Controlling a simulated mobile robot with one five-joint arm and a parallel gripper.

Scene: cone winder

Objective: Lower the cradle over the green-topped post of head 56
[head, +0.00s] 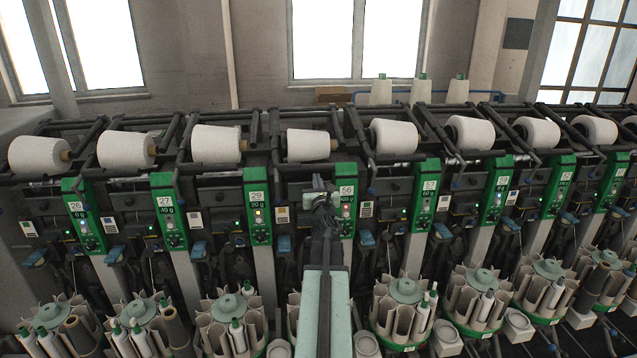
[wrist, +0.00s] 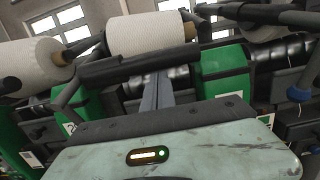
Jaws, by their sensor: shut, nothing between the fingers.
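The green-topped post of head 56 (head: 347,204) stands just right of my gripper in the head view. It is the green panel right of centre in the wrist view (wrist: 222,78). A white yarn cone (head: 311,145) sits above and left of it; the wrist view shows the cone (wrist: 148,36) too. A dark bar (wrist: 135,66), apparently part of the cradle, crosses in front of that cone. How far the cradle is lowered, I cannot tell. My gripper (head: 319,190) is shut and empty, in front of head 56 below the cone. Its fingers (wrist: 157,88) point toward the bar; contact is unclear.
Dark cradle arms and rails project along the row. Several round bobbin magazines (head: 232,318) stand low in front on both sides.

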